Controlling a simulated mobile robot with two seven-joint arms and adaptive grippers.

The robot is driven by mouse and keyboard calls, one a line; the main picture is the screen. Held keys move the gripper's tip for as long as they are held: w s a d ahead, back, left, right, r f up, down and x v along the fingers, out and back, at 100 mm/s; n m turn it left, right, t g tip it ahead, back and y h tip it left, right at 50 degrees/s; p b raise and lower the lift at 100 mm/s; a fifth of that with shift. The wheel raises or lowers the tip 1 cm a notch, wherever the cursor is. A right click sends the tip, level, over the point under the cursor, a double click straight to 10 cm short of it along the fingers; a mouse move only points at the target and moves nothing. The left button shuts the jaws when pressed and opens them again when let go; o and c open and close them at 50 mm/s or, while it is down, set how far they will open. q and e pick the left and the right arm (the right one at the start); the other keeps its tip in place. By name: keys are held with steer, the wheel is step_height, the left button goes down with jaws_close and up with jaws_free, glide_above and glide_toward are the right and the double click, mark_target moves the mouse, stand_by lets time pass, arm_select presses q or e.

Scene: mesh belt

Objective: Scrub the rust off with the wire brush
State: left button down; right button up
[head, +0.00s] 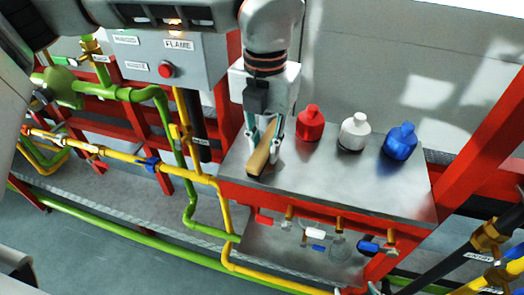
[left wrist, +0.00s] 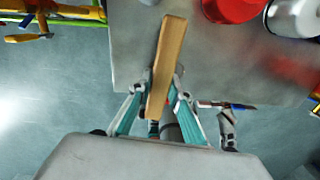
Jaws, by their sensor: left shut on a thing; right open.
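The wire brush shows as a long wooden block (head: 262,152). My left gripper (head: 268,132) is shut on it and holds it tilted over the left end of the metal bench top (head: 345,178). In the left wrist view the wooden block (left wrist: 166,66) lies between the two teal fingers (left wrist: 160,98); its bristles are hidden. A small tip of my right gripper (head: 374,289) seems to show at the bottom edge, apart from the bench. I cannot make out a clear rust patch; the wrist view shows only a reddish tint on the metal near the red bottle.
A red bottle (head: 309,123), a white bottle (head: 354,131) and a blue bottle (head: 400,141) stand along the bench's back. Yellow pipes (head: 120,160) and green pipes (head: 188,180) run at left. A grey control box (head: 187,72) hangs behind. The bench's front middle is clear.

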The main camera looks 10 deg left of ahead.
arm_select(q)
steer(key=shift+s+d+r+p, duration=0.1)
steer(key=shift+d+r+p, duration=0.1)
steer(key=shift+r, duration=0.35)
steer(key=shift+d+r+p, duration=0.15)
steer(key=shift+r+p, duration=0.05)
steer(key=shift+r, duration=0.35)
steer(key=shift+a+r+p, duration=0.15)
steer(key=shift+r+p, duration=0.25)
steer(key=shift+r, duration=0.3)
step_height(320, 180, up, 2)
steer(key=shift+r+p, duration=0.1)
steer(key=shift+p, duration=0.5)
steer(key=shift+r, duration=0.15)
arm_select(e)
steer(key=r, duration=0.1)
steer(key=w+r, duration=0.1)
steer(key=a+r, duration=0.1)
steer(key=r, duration=0.1)
steer(key=shift+w+r, duration=0.1)
steer(key=shift+w, duration=0.15)
steer(key=shift+s, duration=0.1)
